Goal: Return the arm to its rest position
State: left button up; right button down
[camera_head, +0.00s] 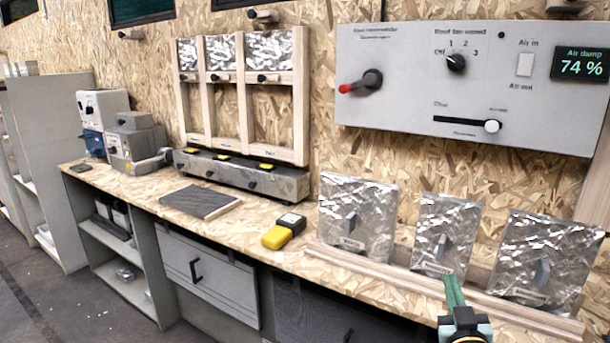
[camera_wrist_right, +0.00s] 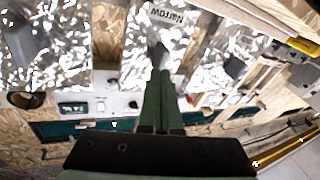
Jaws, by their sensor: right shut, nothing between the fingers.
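My right gripper (camera_head: 452,290) shows at the lower right of the head view, in front of the middle foil-covered panel (camera_head: 443,232). Its green fingers are together and hold nothing. In the right wrist view the shut green fingers (camera_wrist_right: 160,85) point up the picture at the foil panel labelled NARROW (camera_wrist_right: 140,60). I cannot tell whether the fingertips touch that panel or its handle. My left arm and left gripper do not show in either view.
Foil panels also stand left (camera_head: 356,220) and right (camera_head: 545,258) of the middle one, behind a wooden rail (camera_head: 410,280). A grey control box (camera_head: 400,110) hangs above. A yellow-black device (camera_head: 283,231) and a dark mat (camera_head: 200,201) lie on the bench.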

jog(key=s+a+f+n+g+y, duration=0.1)
jog(key=s+a+f+g+y, duration=0.15)
jog(key=s+f, duration=0.45)
jog(key=s+a+f+n+g+y, duration=0.1)
jog(key=s+a+f+g, duration=0.2)
jog(key=f, duration=0.7)
jog(key=s+a+f+g+y, duration=0.2)
jog(key=s+a+f, duration=0.35)
jog(key=s, duration=0.35)
jog(key=s+a+f+g+y, duration=0.2)
jog(key=s+a+f+g, duration=0.15)
jog(key=s+f, duration=0.5)
pick_arm(q)
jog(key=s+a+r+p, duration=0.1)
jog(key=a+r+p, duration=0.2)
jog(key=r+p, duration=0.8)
jog(key=p, duration=0.4)
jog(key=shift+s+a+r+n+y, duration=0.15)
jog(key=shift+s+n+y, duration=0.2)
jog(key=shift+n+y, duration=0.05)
pick_arm(e)
jog(key=s+d+r+t+h, duration=0.1)
jog(key=d+r, duration=0.2)
jog(key=r, duration=0.9)
jog(key=shift+s+r+t, duration=0.3)
jog(key=shift+s+r, duration=0.05)
jog(key=shift+r, duration=0.05)
jog(key=shift+h, duration=0.25)
jog(key=c, duration=1.6)
grip_release()
